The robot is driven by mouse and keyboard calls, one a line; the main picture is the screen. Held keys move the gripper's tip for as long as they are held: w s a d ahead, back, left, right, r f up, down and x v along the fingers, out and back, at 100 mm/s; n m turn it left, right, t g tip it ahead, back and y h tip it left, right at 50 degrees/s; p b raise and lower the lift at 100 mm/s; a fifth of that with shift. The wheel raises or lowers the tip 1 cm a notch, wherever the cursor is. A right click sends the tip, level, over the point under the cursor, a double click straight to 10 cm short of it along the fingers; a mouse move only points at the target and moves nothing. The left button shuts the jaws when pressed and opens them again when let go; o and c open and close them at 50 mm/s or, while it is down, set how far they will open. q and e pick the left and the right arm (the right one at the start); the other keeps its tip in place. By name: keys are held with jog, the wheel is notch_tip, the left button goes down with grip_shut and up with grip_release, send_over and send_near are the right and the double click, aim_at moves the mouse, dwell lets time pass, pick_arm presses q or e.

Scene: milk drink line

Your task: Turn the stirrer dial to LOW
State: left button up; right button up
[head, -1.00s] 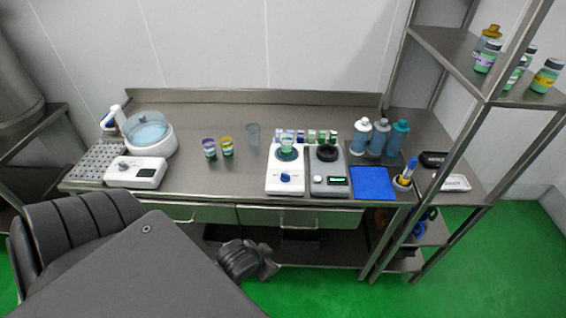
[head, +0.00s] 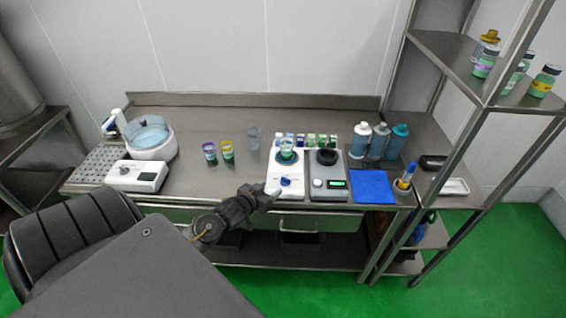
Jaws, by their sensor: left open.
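The stirrer (head: 284,188) is a white box on the steel bench, with a blue dial (head: 285,181) on its front part. A small cup with green contents (head: 287,148) stands on its round plate. I cannot read the dial's marks or setting. My left gripper (head: 271,192) is over the bench's front edge, at the stirrer's front left corner, just left of the dial. It is open and looks empty; its fingertips are small in the picture, and whether they touch the stirrer cannot be told. My right gripper is not in view.
A grey scale (head: 329,187) with a green display stands right of the stirrer, beside a blue mat (head: 373,184). Small vials (head: 311,139) stand behind. Two cups (head: 227,150) and a clear beaker (head: 253,138) stand left. Bench between the stirrer and the white water bath (head: 149,152) is mostly clear.

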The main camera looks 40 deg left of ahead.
aim_at(284, 179)
pick_arm(q)
jog(key=p+x, duration=0.1)
jog(key=x, duration=0.9)
jog(key=shift+p, duration=0.4)
jog(key=c, duration=1)
